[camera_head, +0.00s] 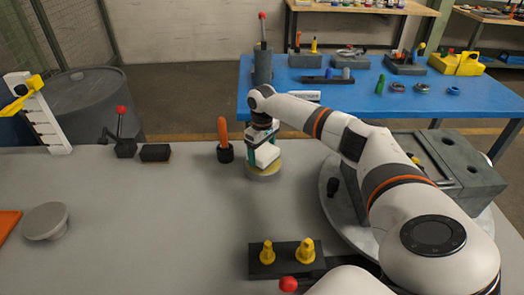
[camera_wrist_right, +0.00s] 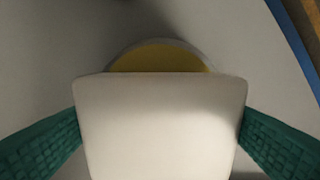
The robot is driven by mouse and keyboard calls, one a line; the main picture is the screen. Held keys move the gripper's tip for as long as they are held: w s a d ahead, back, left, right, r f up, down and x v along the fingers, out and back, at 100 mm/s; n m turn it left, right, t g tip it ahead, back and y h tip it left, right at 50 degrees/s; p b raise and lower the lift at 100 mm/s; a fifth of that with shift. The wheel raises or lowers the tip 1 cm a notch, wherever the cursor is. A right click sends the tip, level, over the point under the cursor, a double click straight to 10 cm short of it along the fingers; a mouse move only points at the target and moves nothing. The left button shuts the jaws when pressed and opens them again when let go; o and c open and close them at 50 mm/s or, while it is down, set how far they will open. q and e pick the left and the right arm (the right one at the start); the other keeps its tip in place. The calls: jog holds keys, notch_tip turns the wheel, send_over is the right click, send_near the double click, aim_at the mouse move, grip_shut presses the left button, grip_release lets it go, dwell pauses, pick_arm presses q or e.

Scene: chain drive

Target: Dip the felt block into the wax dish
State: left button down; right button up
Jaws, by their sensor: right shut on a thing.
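The white felt block (camera_head: 266,155) is held between the fingers of my right gripper (camera_head: 262,146), which is shut on it. In the right wrist view the block (camera_wrist_right: 162,125) fills the space between the two green finger pads. The wax dish (camera_head: 267,176), a shallow round dish with yellow wax, stands on the grey table directly under the block. The wrist view shows only the far arc of the dish (camera_wrist_right: 158,58); the block hides the rest. I cannot tell whether the block touches the wax. My left gripper is out of view.
A dark holder with an orange handle (camera_head: 223,130) stands close left of the dish. A dark block with yellow pegs (camera_head: 288,255) lies nearer. A round plate with a grey fixture (camera_head: 455,165) is at right. The table's left middle is clear.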

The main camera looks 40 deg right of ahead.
aim_at(262, 150)
jog(key=shift+f, duration=0.45)
dwell(0.9)
jog(key=shift+f+p, duration=0.1)
jog(key=shift+p, duration=0.3)
dwell(2.0)
notch_tip(262, 150, up, 7)
jog(key=p, duration=0.8)
dwell(0.4)
dwell(0.4)
